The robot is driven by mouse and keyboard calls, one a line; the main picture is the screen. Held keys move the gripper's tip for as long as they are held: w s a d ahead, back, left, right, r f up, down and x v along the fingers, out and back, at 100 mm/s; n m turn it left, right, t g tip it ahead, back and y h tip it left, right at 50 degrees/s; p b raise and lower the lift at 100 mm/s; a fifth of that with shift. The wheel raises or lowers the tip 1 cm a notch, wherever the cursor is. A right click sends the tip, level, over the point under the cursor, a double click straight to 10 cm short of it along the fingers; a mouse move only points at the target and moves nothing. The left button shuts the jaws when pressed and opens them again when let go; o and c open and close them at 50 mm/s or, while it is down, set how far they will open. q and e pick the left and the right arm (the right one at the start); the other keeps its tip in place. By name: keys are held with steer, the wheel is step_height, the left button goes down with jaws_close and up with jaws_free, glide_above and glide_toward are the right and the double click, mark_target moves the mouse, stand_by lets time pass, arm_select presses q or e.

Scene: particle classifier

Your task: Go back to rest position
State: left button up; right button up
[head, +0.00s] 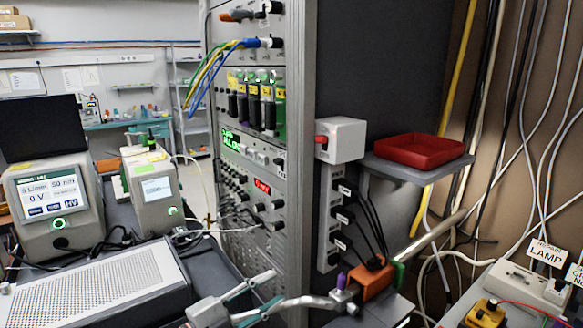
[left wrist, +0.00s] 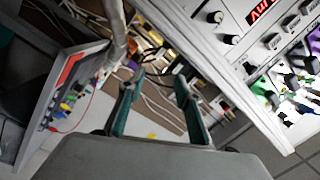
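My left gripper (head: 277,287) shows at the bottom middle of the head view, in front of the instrument rack (head: 262,150). Its two teal-sided fingers are spread apart, and I see nothing held between them. In the left wrist view the same gripper (left wrist: 158,80) has its fingers apart with an empty gap, above a cluttered background of cables and floor. My right gripper is in neither view.
A red tray (head: 418,150) sits on a small shelf right of the rack. A power strip (head: 335,225) with black plugs hangs below a white box (head: 340,139). Bench instruments (head: 55,205) stand at left. Cables hang at right.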

arm_select(q)
steer(key=s+a+f+n+y, duration=0.3)
steer(key=s+a+f+n, duration=0.2)
steer(key=f, duration=0.5)
steer(key=s+a+f+n+g+y, duration=0.1)
steer(key=s+a+f+n+y, duration=0.3)
steer(key=s+f, duration=0.6)
steer(key=s+a+f+n+y, duration=0.4)
steer(key=s+a+f+n, duration=0.2)
steer(key=f, duration=0.5)
steer(key=s+n, duration=0.2)
steer(key=shift+s+a+f+n, duration=0.25)
steer(key=shift+a+f+n, duration=0.05)
steer(key=shift+f, duration=0.05)
steer(key=shift+d, duration=0.1)
steer(key=shift+a, duration=0.2)
